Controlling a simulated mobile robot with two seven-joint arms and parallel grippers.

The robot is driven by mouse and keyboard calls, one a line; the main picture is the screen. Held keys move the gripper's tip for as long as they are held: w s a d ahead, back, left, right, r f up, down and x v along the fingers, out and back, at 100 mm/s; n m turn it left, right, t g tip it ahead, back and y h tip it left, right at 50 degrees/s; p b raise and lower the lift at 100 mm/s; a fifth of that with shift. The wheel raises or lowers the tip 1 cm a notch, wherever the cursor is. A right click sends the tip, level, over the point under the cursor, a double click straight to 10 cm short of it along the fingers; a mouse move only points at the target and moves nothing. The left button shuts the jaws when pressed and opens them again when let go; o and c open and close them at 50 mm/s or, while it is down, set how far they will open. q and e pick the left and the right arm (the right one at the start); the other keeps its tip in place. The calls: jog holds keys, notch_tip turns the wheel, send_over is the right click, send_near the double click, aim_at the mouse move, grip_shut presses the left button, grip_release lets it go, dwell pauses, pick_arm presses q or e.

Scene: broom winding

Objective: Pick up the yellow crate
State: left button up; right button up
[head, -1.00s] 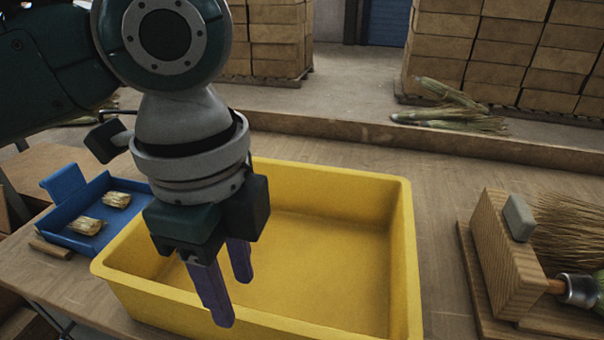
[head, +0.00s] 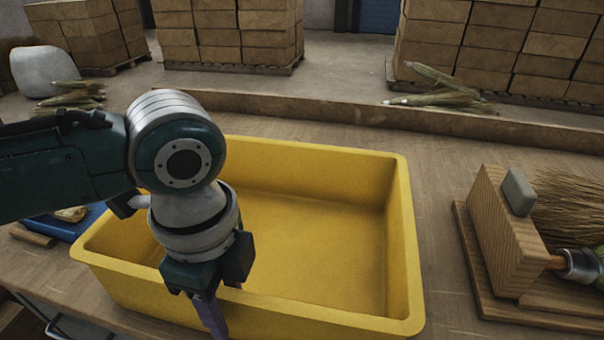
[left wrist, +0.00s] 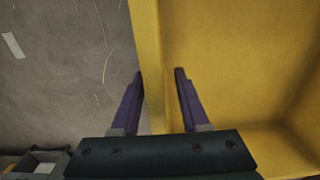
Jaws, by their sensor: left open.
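The yellow crate (head: 320,172) stands empty on the wooden workbench, in the middle of the head view. My left gripper (head: 222,312) is at the crate's near wall, left of its middle. It is open and pointing down. In the left wrist view the crate's rim (left wrist: 148,50) runs between the fingers of my left gripper (left wrist: 158,78), one finger outside the wall and one inside. I cannot tell whether either finger touches the wall. My left arm hides part of the crate's left side. My right gripper is not in view.
A wooden block (head: 505,240) on a board stands right of the crate, with broom straw (head: 570,215) beside it. A blue tray (head: 88,222) at the left is partly hidden by my arm. Corn husks (head: 440,95) lie behind the bench's raised back edge (head: 350,115).

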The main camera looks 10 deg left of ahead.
pick_arm(q)
grip_shut()
dwell(1.3)
jog(key=shift+r, duration=0.1)
